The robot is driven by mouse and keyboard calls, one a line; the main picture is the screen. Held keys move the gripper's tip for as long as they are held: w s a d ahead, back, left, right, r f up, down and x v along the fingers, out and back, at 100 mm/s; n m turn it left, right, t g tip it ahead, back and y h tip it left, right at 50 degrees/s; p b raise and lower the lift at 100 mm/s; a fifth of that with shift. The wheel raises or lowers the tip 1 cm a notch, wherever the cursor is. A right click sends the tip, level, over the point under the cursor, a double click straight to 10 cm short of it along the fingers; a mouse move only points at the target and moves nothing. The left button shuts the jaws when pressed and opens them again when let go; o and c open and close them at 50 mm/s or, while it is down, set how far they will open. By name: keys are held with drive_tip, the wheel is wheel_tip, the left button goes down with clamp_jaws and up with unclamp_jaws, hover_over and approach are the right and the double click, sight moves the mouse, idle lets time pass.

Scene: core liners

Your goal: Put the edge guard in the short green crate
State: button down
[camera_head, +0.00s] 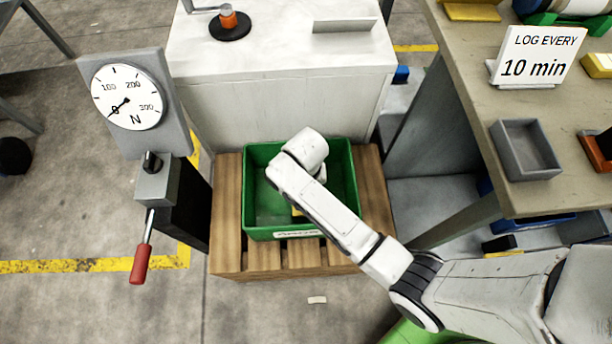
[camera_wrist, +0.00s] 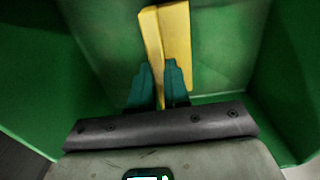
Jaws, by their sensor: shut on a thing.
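The edge guard (camera_wrist: 176,40) is a yellow, L-shaped angled strip in the wrist view. My gripper (camera_wrist: 160,72) has its two dark green fingers shut on the guard's near end. The guard stretches away from the fingers, inside the short green crate (camera_wrist: 50,75), whose walls surround it. In the head view the green crate (camera_head: 256,228) stands open on a wooden pallet, and my arm reaches down into it. A small yellow bit of the guard (camera_head: 296,211) shows beside my wrist; the rest is hidden. I cannot tell whether the guard touches the crate's floor.
The wooden pallet (camera_head: 228,215) stands against a white cabinet (camera_head: 280,110). A force gauge post with a red-handled lever (camera_head: 141,262) is close at left. At right, a bench (camera_head: 470,120) holds a grey tray (camera_head: 525,150) and a sign (camera_head: 538,57).

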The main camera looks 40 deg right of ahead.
drive_tip(key=shift+f, duration=0.9)
drive_tip(key=shift+f, duration=0.2)
drive_tip(key=c, duration=1.1)
unclamp_jaws()
wheel_tip(320, 180, up, 12)
drive_tip(key=p, duration=0.3)
drive_tip(key=s+d+r+n, duration=0.2)
drive_tip(key=s+n, duration=0.1)
drive_tip(key=s, duration=0.5)
drive_tip(key=s+d+r+n+t, duration=0.1)
drive_tip(key=s+d+r+n, duration=0.2)
drive_tip(key=s, duration=0.6)
drive_tip(key=shift+s+n, duration=0.2)
drive_tip(key=shift+n, duration=0.2)
